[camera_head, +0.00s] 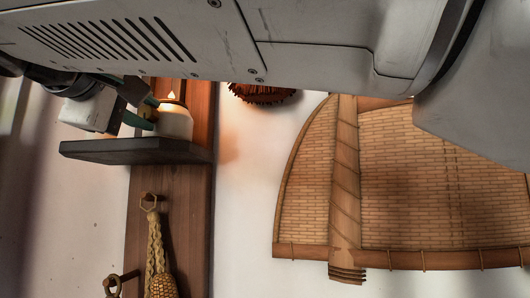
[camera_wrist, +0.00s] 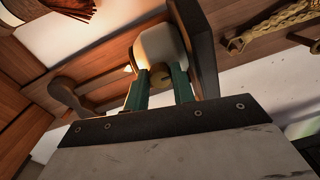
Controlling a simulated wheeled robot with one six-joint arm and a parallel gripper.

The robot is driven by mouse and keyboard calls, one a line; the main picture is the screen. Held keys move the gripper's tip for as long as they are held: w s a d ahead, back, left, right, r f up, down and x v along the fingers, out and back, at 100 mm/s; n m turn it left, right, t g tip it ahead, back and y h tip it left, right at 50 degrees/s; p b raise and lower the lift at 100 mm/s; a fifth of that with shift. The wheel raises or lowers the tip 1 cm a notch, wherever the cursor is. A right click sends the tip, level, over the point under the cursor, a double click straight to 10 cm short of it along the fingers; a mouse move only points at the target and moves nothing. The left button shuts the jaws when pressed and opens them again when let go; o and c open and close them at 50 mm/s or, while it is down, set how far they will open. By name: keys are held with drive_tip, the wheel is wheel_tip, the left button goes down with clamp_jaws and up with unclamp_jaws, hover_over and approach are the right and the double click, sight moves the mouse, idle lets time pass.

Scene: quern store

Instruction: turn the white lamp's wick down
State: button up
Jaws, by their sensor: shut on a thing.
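The white lamp (camera_head: 175,122) stands on a dark shelf (camera_head: 135,153) at the left of the head view, with a small flame lit above it. In the wrist view the white lamp (camera_wrist: 160,45) is at the top centre, beside the dark shelf (camera_wrist: 204,50). Its round brass wick knob (camera_wrist: 161,77) faces my gripper. My gripper (camera_wrist: 160,82) has its green fingers on either side of the knob and is shut on it. In the head view my gripper (camera_head: 146,111) reaches the lamp from the left; the knob is hidden there.
A large woven basket (camera_head: 410,190) hangs on the white wall at right. A brown bristly thing (camera_head: 262,93) shows beside the wooden board. A yellow braided hanging (camera_head: 155,250) hangs from a peg below the shelf. My arm covers the top of the head view.

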drive_tip(key=shift+f, duration=0.1)
idle(0.3)
drive_tip(key=o, duration=1)
drive_tip(key=s, duration=0.8)
drive_tip(key=shift+a, duration=0.35)
